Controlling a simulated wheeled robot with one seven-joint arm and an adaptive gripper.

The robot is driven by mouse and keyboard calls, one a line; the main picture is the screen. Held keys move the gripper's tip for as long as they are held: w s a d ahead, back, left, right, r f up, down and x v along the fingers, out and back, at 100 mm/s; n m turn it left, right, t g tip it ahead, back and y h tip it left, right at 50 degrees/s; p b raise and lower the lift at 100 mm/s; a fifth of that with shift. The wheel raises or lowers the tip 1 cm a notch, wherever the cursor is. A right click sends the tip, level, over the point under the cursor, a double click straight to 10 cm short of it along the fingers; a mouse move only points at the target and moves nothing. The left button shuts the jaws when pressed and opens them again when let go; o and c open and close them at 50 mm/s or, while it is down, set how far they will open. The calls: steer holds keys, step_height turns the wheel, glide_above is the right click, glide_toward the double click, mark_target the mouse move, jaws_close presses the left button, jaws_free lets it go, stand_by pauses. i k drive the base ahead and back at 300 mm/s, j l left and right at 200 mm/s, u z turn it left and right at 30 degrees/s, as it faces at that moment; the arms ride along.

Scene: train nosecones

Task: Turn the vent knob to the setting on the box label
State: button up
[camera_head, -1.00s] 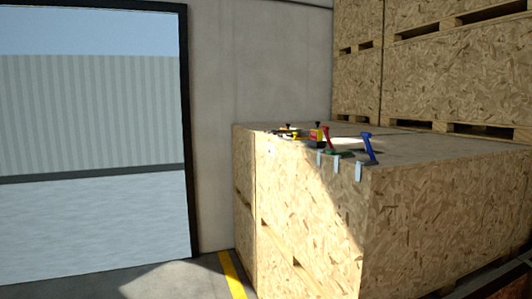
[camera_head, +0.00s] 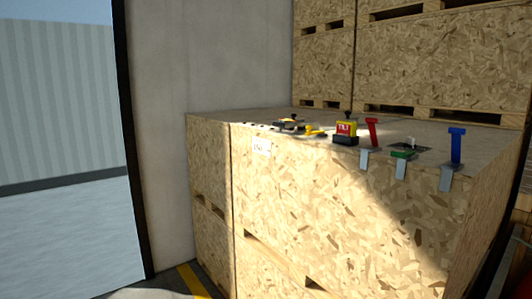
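A large chipboard crate (camera_head: 300,185) stands ahead with several controls along its top front edge. My gripper is not in view.
A red handle (camera_head: 372,132), a low green part (camera_head: 403,154) and a blue handle (camera_head: 456,145) sit along the edge on grey brackets. More chipboard crates (camera_head: 455,65) are stacked behind. A concrete wall (camera_head: 205,60) and dark-framed opening are at left, with a yellow floor line (camera_head: 193,281).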

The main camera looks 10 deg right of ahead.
mark_target(410, 141)
steer(key=i+j, duration=0.2)
steer(key=i, duration=0.2)
steer(key=i+j, duration=0.25)
steer(key=i, duration=0.15)
steer(key=i+j+z, duration=0.1)
steer(key=i, duration=0.3)
steer(key=j, duration=0.1)
